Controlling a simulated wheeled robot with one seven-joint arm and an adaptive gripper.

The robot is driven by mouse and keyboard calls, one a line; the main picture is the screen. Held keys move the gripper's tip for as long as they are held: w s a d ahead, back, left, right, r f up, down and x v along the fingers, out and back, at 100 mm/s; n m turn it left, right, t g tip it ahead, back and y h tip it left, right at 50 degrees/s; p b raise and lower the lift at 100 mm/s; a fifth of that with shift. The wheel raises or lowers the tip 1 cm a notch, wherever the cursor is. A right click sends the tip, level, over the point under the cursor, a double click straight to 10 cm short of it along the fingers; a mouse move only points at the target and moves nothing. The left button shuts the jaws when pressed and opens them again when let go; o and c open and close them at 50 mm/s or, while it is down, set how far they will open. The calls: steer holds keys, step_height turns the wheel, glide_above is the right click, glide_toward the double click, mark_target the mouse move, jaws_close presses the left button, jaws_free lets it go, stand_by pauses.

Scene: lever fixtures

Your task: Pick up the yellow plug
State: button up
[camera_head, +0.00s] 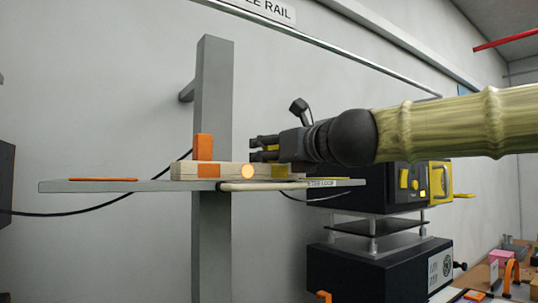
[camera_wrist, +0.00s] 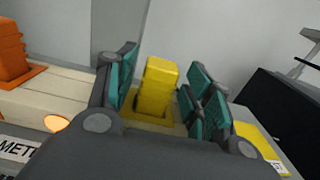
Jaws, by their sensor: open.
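The yellow plug (camera_wrist: 157,88) stands upright in the wrist view, on a yellow patch of the pale wooden block. My gripper (camera_wrist: 163,72) is open, with its teal-padded fingers on either side of the plug. The plug looks apart from the left pads; whether the right pads touch it I cannot tell. In the head view my gripper (camera_head: 256,150) reaches in from the right, just above the right part of the wooden block (camera_head: 185,171).
An orange upright piece (camera_head: 203,147) stands on the block's left part. A glowing orange disc (camera_head: 248,171) is on its front face. The block rests on a thin grey shelf (camera_head: 75,187) before a grey post (camera_head: 214,90). A black machine (camera_head: 385,190) stands to the right.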

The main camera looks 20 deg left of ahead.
steer(key=shift+w, duration=0.2)
steer(key=shift+s+r, duration=0.2)
steer(key=shift+s, duration=0.3)
steer(key=shift+c, duration=0.4)
steer(key=shift+w+a+f, duration=0.1)
steer(key=shift+w, duration=0.2)
steer(key=c, duration=1)
steer(key=shift+s, duration=0.15)
steer(key=shift+c, duration=0.2)
